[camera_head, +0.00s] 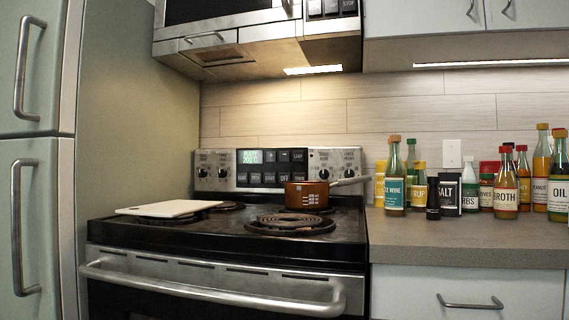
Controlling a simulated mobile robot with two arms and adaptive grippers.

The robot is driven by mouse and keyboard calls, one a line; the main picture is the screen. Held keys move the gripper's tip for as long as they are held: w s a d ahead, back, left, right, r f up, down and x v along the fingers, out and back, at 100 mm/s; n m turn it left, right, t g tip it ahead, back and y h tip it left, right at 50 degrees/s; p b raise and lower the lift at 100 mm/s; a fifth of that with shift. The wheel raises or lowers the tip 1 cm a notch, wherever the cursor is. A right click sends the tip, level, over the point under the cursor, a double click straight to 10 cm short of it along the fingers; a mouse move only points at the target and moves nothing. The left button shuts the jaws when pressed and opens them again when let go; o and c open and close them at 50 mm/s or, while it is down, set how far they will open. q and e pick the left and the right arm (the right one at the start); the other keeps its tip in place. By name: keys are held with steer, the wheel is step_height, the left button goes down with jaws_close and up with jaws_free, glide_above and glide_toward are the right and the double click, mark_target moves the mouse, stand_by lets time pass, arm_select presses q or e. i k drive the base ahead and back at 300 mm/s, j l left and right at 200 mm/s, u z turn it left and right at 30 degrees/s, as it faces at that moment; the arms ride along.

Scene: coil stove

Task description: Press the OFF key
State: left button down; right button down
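The coil stove (222,246) stands in the middle, with an upright control panel (220,172) at its back. The panel has a green lit display (249,156), two rows of dark keys (270,178) in its middle and dark knobs on both sides. The key labels are too small to read surely, so I cannot tell which key is OFF. A brown saucepan (307,196) stands on a rear right burner, in front of the panel's right part, its handle pointing right. Neither of my grippers is in view.
A white board (168,208) lies on the left burners. A front right coil (290,224) is bare. A microwave (225,32) hangs above the stove. Several bottles and jars (395,180) stand on the right counter (450,237). A fridge (32,160) stands at the left.

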mark_target(283, 177)
steer(key=i+l+u, duration=0.1)
steer(key=l+u, duration=0.25)
steer(key=i+l+u, duration=0.1)
steer(key=u, duration=0.3)
steer(key=l+u, duration=0.35)
steer(key=i+l, duration=0.05)
